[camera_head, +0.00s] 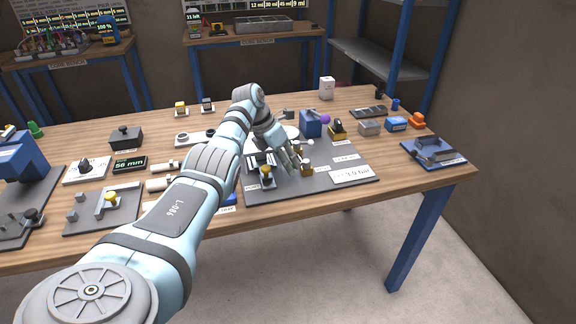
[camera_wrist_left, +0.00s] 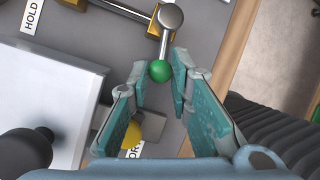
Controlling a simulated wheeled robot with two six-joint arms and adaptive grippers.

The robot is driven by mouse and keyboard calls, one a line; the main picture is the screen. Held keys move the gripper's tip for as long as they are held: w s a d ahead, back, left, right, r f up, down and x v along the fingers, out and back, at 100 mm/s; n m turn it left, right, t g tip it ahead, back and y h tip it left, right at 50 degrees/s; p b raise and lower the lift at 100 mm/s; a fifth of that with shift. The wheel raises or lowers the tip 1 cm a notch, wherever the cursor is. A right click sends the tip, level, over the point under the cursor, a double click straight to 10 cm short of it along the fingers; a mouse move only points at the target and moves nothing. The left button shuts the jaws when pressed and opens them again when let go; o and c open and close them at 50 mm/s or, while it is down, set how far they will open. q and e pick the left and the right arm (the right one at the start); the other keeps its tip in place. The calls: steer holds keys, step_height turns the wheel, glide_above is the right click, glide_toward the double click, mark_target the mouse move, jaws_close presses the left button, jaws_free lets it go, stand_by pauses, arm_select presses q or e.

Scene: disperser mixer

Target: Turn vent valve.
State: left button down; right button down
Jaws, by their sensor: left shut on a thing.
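The vent valve shows in the left wrist view as a round metal hub (camera_wrist_left: 171,17) with a short lever ending in a green ball (camera_wrist_left: 160,71). Brass fittings (camera_wrist_left: 158,28) and a metal pipe lie by the hub. My left gripper (camera_wrist_left: 160,82) is shut on the green ball, which sits between its fingertips. In the head view my left gripper (camera_head: 293,167) is low over the grey board (camera_head: 330,181), beside a brass fitting (camera_head: 307,170). The green ball is hidden there by the fingers. My right gripper is not in view.
A yellow knob (camera_head: 267,170) stands on the board left of the gripper, and also shows behind the left finger in the wrist view. A purple ball (camera_head: 325,119) on a blue block stands behind. The table's front edge (camera_head: 400,197) is near. A blue clamp (camera_head: 432,150) is at right.

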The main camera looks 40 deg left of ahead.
arm_select(q)
steer(key=c, duration=1.5)
jaws_free()
steer(key=shift+o, duration=0.2)
steer(key=v, duration=1.2)
